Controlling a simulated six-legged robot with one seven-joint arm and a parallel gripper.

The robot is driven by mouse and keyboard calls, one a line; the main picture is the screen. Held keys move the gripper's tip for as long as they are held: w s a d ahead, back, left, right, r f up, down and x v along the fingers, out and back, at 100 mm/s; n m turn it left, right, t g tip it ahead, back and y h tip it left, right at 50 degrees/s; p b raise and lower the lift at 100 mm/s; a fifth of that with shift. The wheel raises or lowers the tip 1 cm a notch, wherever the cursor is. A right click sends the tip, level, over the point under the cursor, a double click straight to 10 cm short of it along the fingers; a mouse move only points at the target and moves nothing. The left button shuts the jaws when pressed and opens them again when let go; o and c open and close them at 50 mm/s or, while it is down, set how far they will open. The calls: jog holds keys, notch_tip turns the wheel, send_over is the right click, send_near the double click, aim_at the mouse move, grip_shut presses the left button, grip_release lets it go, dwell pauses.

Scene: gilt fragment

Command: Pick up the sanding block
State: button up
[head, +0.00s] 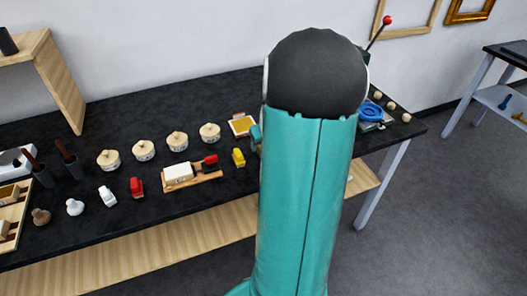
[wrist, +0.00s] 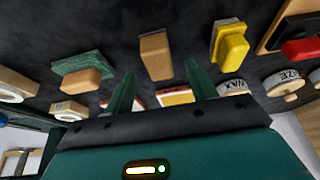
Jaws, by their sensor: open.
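In the wrist view a plain tan block (wrist: 155,55) stands on the dark bench, beyond and between my fingertips. It may be the sanding block. Another tan block (wrist: 82,78) sits on a green pad (wrist: 80,62) to its left; I cannot tell for certain which is the sanding block. My gripper (wrist: 159,70) is open, with its two green fingers apart and nothing between them. The fingers look clear of the tan block. In the head view my arm hides both tan blocks and most of my gripper.
A yellow block (wrist: 229,45) stands right of the tan block; it shows in the head view (head: 238,157). Lidded jars (wrist: 232,87) line the wall side. A wooden tray (head: 205,180) holds a white block and a red-and-black item. A blue ring-shaped item (head: 370,112) lies farther right.

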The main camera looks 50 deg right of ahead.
jog(key=x, duration=0.3)
jog(key=shift+f, duration=0.25)
jog(key=shift+c, duration=0.3)
jog(key=c, duration=1)
jog(key=shift+r, duration=0.15)
